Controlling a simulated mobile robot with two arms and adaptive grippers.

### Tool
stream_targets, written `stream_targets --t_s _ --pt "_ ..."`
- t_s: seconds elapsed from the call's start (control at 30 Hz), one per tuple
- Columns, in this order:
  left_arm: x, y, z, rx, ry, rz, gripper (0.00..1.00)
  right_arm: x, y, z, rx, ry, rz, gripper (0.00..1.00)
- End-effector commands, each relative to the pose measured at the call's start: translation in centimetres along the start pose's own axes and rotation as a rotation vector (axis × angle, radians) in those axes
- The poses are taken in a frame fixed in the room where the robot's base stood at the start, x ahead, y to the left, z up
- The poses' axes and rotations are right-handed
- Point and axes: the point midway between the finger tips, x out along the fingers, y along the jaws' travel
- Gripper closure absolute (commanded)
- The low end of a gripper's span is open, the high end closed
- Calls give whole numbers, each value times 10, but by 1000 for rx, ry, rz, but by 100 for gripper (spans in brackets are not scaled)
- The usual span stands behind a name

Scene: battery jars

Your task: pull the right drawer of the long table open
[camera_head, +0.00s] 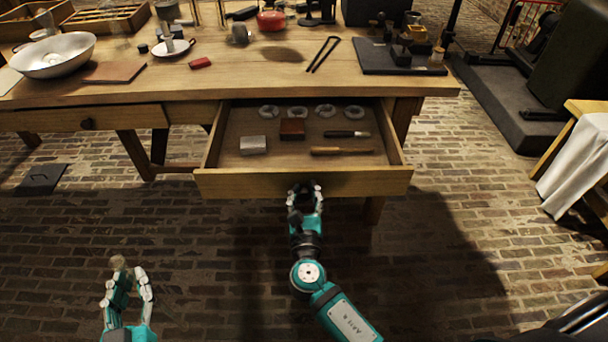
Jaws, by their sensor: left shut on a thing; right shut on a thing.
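The right drawer (235,184) of the long table (260,88) stands well open, its inside in plain view. My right gripper (304,190) is at the middle of the drawer front, shut on the drawer's handle, which the fingers mostly hide. My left gripper (129,272) is low at the left, apart from the table and above the brick floor. It is shut on a small pale brownish thing (118,262) at its fingertips, too small and blurred to name. The left drawer (60,120) is shut, with a dark round knob (87,124).
The open drawer holds several pale rings, a grey block (253,145), a brown block (292,129) and two long-handled tools. A white basin (53,55) and other items stand on the tabletop. A draped stool (578,155) is at the right. The floor before the table is clear.

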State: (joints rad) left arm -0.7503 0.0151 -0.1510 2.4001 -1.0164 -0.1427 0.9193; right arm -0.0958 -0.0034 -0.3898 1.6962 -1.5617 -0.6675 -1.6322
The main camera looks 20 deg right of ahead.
Motion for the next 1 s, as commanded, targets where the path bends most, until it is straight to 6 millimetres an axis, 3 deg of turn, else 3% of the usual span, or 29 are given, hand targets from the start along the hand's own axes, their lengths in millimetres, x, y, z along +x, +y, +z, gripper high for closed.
stream_targets --t_s 0.2,0.6,0.63,0.7,0.83,1.0 --pt "0 0 -3 0 1 0 100 -14 0 0 -2 1 1 100" --pt "0 0 -3 0 0 0 100 -16 0 -1 -2 0 1 100" --pt "0 0 -3 0 0 0 100 -16 0 -1 -2 0 1 71" --pt "0 0 -3 0 1 0 100 -16 0 -1 -2 0 1 62" --pt "0 0 -3 0 0 0 100 -16 0 0 -1 0 0 47" --pt "0 0 -3 0 0 0 100 -16 0 0 -1 0 0 47"
